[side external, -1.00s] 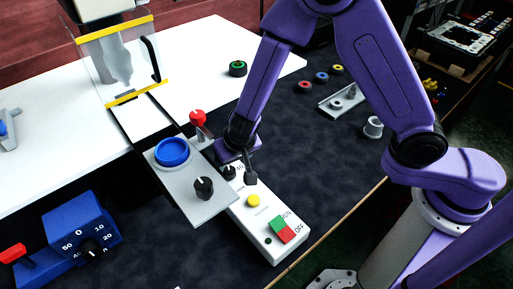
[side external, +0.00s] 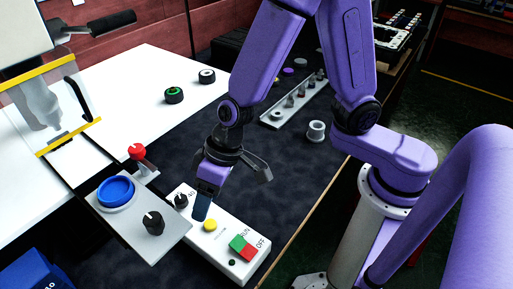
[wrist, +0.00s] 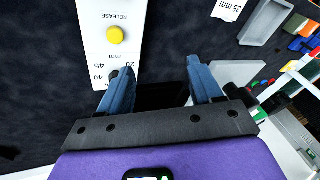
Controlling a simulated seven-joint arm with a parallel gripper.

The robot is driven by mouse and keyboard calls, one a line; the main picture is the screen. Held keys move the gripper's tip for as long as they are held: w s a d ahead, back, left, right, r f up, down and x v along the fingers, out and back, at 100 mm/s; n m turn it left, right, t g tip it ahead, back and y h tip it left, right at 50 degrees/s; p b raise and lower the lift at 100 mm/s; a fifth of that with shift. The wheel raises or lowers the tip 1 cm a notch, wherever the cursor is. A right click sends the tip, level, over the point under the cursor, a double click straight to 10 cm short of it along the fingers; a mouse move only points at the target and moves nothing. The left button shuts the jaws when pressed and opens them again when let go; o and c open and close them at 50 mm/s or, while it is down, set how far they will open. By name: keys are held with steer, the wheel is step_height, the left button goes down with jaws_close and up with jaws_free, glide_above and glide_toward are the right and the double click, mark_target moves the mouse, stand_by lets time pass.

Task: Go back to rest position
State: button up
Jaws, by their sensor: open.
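My gripper (side external: 234,190) is open and empty above the white control box, with its fingers spread wide. The box (side external: 221,238) has a yellow button (side external: 210,224), a black knob (side external: 181,201) and a green-and-red RUN/OFF switch (side external: 243,246). In the side view one finger overlaps the box between knob and button; whether it touches cannot be told. In the wrist view my gripper (wrist: 160,70) shows both fingers apart. The yellow button (wrist: 116,35) lies ahead of the left finger, which partly hides the knob and its scale.
A grey panel (side external: 172,236) with a blue button (side external: 116,190) and black dial stands left of the box, near a red-topped lever (side external: 137,152). A grey rail (side external: 275,119) with several parts and a grey ring (side external: 316,131) lie behind. Dark table surface is free right of my gripper.

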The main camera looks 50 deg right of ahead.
steer(key=s+d+r+n+h, duration=0.1)
steer(key=s+d+r+n, duration=0.1)
steer(key=d, duration=0.5)
steer(key=s+d+r+n+g+h, duration=0.1)
steer(key=s+d+r+n, duration=0.2)
steer(key=s+d, duration=0.4)
steer(key=s+d+r+n+h, duration=0.2)
steer(key=s+d+r+n, duration=0.1)
steer(key=d, duration=0.4)
steer(key=shift+s+d+r, duration=0.3)
steer(key=shift+s+r, duration=0.3)
steer(key=shift+s, duration=0.5)
